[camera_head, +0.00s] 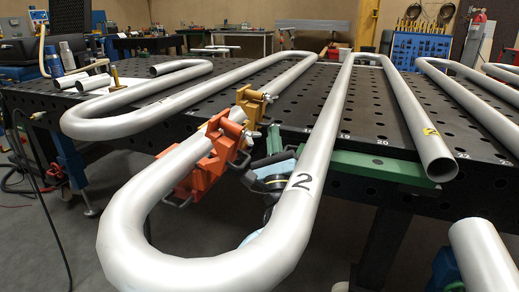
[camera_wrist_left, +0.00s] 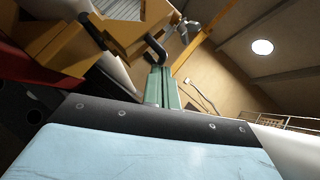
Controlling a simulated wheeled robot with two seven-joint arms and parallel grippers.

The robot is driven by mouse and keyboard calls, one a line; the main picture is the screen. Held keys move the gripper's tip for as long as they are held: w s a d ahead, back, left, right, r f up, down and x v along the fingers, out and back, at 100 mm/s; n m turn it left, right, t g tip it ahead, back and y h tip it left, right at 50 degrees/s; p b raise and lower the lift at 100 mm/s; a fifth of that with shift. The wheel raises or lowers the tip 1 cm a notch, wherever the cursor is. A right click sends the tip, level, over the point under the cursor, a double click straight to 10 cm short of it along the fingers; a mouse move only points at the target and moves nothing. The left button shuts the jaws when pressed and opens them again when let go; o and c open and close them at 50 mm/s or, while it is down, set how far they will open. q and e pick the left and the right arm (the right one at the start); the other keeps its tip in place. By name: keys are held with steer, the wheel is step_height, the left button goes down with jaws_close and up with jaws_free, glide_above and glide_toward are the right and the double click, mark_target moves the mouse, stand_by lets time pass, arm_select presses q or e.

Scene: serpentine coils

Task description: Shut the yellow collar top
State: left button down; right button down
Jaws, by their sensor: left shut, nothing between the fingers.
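The yellow collar (camera_head: 252,106) sits by the pipe run at the table's near edge in the head view. In the left wrist view the yellow collar (camera_wrist_left: 118,32) is large at upper left, with a dark bent handle on its right side. I cannot tell how far its top stands open. The orange collar (camera_head: 208,160) is on the near pipe, just left of and below the yellow one. My left gripper (camera_head: 273,138) is just below and right of the yellow collar, partly hidden by the pipe marked 2. Its green fingers (camera_wrist_left: 164,88) are shut and empty. My right gripper is not in view.
The big bent pipe marked 2 (camera_head: 302,182) passes close on the right of my left gripper. The black perforated table (camera_head: 375,115) carries several more pipes. A green rail (camera_head: 365,167) runs along its front. Open floor lies at lower left.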

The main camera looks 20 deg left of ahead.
arm_select(q)
steer(key=shift+s, duration=0.1)
